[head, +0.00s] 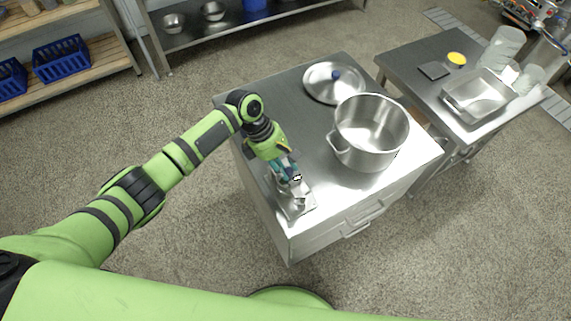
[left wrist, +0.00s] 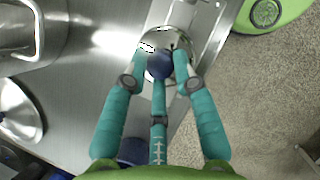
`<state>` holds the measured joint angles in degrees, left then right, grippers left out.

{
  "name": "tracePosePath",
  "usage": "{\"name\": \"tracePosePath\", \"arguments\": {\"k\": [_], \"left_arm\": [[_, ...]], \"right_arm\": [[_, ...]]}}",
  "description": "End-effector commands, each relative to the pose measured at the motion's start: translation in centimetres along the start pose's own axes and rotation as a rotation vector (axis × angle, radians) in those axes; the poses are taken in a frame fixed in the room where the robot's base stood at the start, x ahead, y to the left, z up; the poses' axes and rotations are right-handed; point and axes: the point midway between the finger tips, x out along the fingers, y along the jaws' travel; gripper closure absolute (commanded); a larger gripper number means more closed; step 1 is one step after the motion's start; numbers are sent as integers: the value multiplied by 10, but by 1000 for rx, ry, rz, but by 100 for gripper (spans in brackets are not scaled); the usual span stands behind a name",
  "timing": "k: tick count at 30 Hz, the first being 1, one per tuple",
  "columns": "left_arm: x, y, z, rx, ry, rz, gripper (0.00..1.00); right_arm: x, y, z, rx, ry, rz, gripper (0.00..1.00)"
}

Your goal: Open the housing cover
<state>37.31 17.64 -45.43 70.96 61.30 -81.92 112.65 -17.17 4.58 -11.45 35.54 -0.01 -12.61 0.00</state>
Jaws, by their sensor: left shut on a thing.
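The colloid mill (head: 297,205), a small shiny metal unit, stands at the table's near left edge. My left gripper (head: 286,170) is over it and hides much of it. In the left wrist view, the teal fingers of this gripper (left wrist: 161,72) are shut around a dark blue knob (left wrist: 160,64). The knob is on a round, shiny metal cover (left wrist: 170,40), which I take as the housing cover. Whether the cover sits on the housing or is lifted cannot be told. My right gripper is not in view.
A large open pot (head: 370,132) and a lid with a blue knob (head: 333,83) share the steel table (head: 285,105). A second table (head: 405,62) at right bears a metal tray (head: 477,95) and a yellow-topped container (head: 456,59). Shelves with blue crates (head: 60,58) stand back left.

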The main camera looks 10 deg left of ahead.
Motion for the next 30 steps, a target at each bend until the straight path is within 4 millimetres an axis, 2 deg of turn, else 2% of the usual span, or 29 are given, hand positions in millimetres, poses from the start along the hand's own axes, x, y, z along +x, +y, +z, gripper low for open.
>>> {"name": "tracePosePath", "arguments": {"k": [1, 3, 7, 21, 30], "left_arm": [[-4, -1, 3, -12, -22, -25, 100], [-5, 1, 2, -25, -54, -55, 100], [-7, 5, -2, -50, -122, -116, 100], [-15, 20, -14, -120, -327, -302, 100], [-22, 23, -15, -143, -383, -358, 100]], "right_arm": [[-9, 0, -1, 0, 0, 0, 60], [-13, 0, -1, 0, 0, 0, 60], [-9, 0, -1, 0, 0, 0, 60], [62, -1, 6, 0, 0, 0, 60], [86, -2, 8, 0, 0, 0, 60]]}}
